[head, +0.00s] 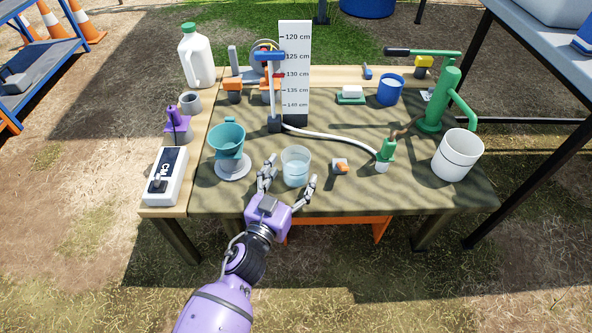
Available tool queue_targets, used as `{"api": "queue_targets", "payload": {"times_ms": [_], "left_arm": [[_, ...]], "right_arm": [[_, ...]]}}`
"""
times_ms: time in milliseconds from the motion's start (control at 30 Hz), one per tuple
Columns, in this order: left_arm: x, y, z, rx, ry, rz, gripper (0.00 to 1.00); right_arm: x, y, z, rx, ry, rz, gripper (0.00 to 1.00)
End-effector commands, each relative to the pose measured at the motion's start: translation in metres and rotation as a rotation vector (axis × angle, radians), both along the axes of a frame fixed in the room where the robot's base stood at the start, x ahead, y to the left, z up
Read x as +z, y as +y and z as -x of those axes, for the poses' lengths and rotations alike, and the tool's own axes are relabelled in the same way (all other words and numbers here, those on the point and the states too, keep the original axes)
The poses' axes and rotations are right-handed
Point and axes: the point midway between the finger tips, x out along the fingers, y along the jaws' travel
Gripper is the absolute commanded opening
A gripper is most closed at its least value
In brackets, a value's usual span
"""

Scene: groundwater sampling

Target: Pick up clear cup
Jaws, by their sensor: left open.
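The clear cup (296,167) stands upright near the front middle of the table in the head view, with what looks like some water in it. My left gripper (289,181) is open in front of the cup. One finger is at the cup's left side and the other at its lower right. I cannot tell whether either finger touches the cup. My right gripper is not in view.
A teal funnel cup on a stand (228,138) is close on the left. A white bucket (458,155), green pump (437,98) and hose (335,136) are farther right. A measuring board (295,65) stands behind.

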Motion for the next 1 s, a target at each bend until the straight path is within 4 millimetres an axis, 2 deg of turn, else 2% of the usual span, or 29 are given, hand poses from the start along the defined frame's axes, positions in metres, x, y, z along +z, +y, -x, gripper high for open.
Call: {"api": "queue_targets", "payload": {"times_ms": [133, 367, 767, 1000], "left_arm": [[-0.0015, -0.005, -0.013, 0.001, 0.002, -0.001, 0.73], [0.0, -0.0056, -0.0143, 0.001, 0.001, 0.0, 0.73], [-0.0001, -0.0056, -0.0139, 0.001, 0.001, 0.0, 0.23], [0.0009, -0.0056, -0.014, 0.001, 0.0, 0.0, 0.22]], "right_arm": [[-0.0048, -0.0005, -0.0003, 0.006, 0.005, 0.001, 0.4], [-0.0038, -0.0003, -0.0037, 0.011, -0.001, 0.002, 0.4], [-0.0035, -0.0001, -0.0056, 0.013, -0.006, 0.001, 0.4], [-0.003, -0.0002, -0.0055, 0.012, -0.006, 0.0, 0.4]]}}
